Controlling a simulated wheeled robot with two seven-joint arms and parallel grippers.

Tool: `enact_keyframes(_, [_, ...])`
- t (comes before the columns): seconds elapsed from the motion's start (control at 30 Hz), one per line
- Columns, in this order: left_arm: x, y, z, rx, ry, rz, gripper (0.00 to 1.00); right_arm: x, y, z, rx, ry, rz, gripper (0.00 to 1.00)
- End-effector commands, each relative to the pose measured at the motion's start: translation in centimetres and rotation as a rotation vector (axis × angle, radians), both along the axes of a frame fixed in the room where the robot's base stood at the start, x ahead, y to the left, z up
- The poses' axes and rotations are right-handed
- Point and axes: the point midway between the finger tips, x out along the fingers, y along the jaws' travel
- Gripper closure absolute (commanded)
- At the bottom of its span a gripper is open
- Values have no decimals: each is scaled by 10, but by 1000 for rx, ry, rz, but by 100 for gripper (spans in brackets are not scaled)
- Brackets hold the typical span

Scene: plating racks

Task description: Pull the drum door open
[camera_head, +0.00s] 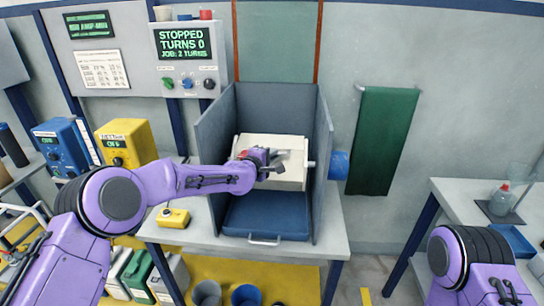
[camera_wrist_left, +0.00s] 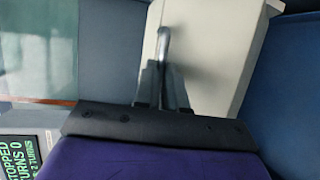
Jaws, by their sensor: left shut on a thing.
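The cream, box-shaped drum (camera_head: 292,182) sits between the grey-blue side walls of its housing on the table. My left arm reaches in from the left, and my left gripper (camera_head: 277,167) is at the drum's front face. In the left wrist view the drum's pale face (camera_wrist_left: 215,55) fills the upper middle. There a grey metal handle (camera_wrist_left: 163,45) stands between the fingers of my left gripper (camera_wrist_left: 163,88), which is shut on it. The arm and gripper hide part of the drum front in the head view. My right gripper is out of view.
A blue tray (camera_head: 265,215) lies below the drum. A blue knob (camera_head: 340,165) sticks out at the housing's right. A yellow button box (camera_head: 172,218) stands on the table at left. The display (camera_head: 183,41) reads STOPPED, TURNS 0. A green cloth (camera_head: 382,140) hangs at right.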

Motion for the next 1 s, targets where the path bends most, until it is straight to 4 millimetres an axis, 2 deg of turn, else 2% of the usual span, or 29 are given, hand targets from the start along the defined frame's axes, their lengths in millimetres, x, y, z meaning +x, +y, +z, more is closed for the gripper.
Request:
enact_keyframes(0.33, [1, 1, 13, -2, -1, -3, 100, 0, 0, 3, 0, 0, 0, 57])
enact_keyframes(0.8, [14, 2, 61, -2, -1, -1, 100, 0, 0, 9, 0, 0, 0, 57])
enact_keyframes(1.0, [22, 3, 75, 0, -1, -1, 100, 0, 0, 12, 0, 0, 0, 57])
